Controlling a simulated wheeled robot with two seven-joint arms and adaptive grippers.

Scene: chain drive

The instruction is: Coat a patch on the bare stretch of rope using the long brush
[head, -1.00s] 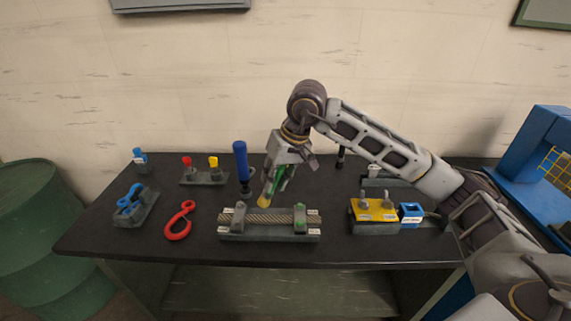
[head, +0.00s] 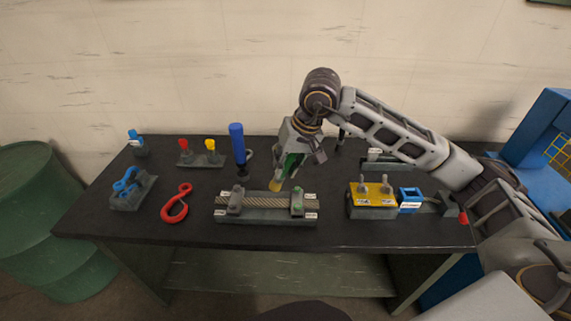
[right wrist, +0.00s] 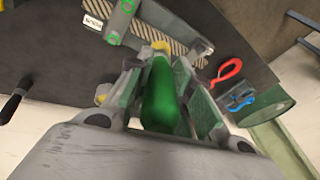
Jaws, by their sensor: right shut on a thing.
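My right gripper (head: 290,165) is shut on a green brush with a yellow tip (head: 275,185), tilted downward. The green handle (right wrist: 163,95) fills the space between the fingers in the right wrist view. The rope (head: 262,201) is tan and twisted, held between two grey clamps on a dark grey block (head: 262,216) near the table's front. The brush tip appears just behind or above the rope, between the clamps; I cannot tell whether it touches. The rope (right wrist: 180,52) also shows in the right wrist view, partly hidden by the gripper. My left gripper is not in view.
A blue upright tool (head: 237,145) stands behind the rope block's left end. A red hook (head: 175,204) and a blue shackle-like piece (head: 127,180) lie to the left. A yellow-topped block (head: 372,192) and a blue box (head: 410,199) stand to the right.

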